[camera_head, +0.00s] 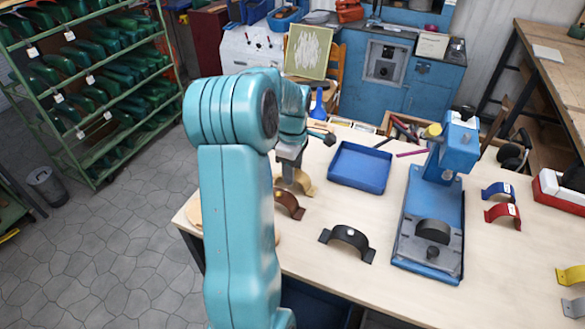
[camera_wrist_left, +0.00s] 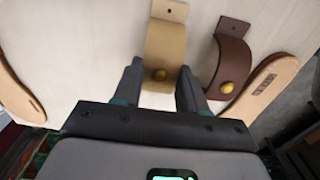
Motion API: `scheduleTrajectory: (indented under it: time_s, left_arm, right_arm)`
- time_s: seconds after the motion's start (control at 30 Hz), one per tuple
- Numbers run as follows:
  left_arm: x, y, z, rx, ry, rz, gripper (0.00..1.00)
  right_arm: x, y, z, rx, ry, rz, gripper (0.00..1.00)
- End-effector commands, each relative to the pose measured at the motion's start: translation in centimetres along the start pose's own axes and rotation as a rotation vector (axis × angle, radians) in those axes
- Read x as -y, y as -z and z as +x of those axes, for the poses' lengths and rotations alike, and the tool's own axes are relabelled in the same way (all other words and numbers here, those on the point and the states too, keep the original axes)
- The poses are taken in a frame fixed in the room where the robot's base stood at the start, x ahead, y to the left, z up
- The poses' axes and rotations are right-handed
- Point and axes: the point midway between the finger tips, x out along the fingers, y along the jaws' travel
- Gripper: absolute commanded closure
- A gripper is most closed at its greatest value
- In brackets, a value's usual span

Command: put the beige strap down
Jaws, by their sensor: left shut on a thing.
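The beige strap (camera_head: 304,183) is an arched band near the back left of the bench, at the end of my left arm. In the left wrist view the beige strap (camera_wrist_left: 166,42) shows its tab with a hole and a brass-coloured stud. My left gripper (camera_wrist_left: 160,84) has one finger on each side of the strap, near the stud, and is shut on it. In the head view the left gripper (camera_head: 290,178) is partly hidden by my arm. The strap is at or close to the bench top; I cannot tell whether it touches. My right gripper is not in view.
A brown strap (camera_head: 290,205) lies close beside the beige one. A black strap (camera_head: 348,240) lies in front. A blue tray (camera_head: 360,185) and a blue press (camera_head: 440,262) stand to the right. A sandal sole (camera_wrist_left: 262,86) lies beside the brown strap in the wrist view.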

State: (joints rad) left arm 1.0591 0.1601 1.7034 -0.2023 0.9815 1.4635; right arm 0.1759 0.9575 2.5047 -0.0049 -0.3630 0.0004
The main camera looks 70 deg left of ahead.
Motion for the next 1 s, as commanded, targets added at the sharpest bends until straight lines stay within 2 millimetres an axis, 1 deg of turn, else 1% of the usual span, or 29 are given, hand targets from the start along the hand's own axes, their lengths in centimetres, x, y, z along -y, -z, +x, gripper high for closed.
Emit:
scheduleTrajectory:
  time_s: [0.13,0.17,0.2,0.23,0.5,0.6,0.63,0.77,0.9,1.0]
  left_arm:
    - [0.0,0.0,0.4,0.0,0.0,0.0,0.92]
    - [0.0,0.0,0.4,0.0,0.0,0.0,0.55]
    - [0.0,0.0,0.3,0.0,-0.001,0.0,0.42]
    - [0.0,0.0,0.3,0.0,0.0,0.0,0.33]
    - [0.0,0.0,0.2,0.0,0.0,0.0,0.33]
    - [0.0,0.0,-0.4,0.0,-0.001,0.0,0.33]
    - [-0.1,0.0,-0.6,-0.001,-0.002,0.0,0.33]
    - [-0.1,0.0,-3.1,-0.001,-0.006,-0.001,0.33]
    - [-0.1,0.0,-6.5,-0.001,-0.007,0.0,0.33]
    - [-0.1,0.0,-8.7,-0.001,-0.004,0.0,0.33]
  right_arm:
    - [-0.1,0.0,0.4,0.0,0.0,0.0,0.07]
    - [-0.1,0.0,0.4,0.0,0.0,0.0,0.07]
    - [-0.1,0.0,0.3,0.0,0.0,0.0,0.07]
    - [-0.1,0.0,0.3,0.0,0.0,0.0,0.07]
    - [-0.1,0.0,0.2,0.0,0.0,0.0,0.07]
    - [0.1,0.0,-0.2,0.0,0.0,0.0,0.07]
    - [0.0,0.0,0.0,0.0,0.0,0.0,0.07]
    - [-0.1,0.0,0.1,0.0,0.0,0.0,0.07]
    - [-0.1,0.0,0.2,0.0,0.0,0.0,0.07]
    - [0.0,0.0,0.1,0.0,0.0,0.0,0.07]
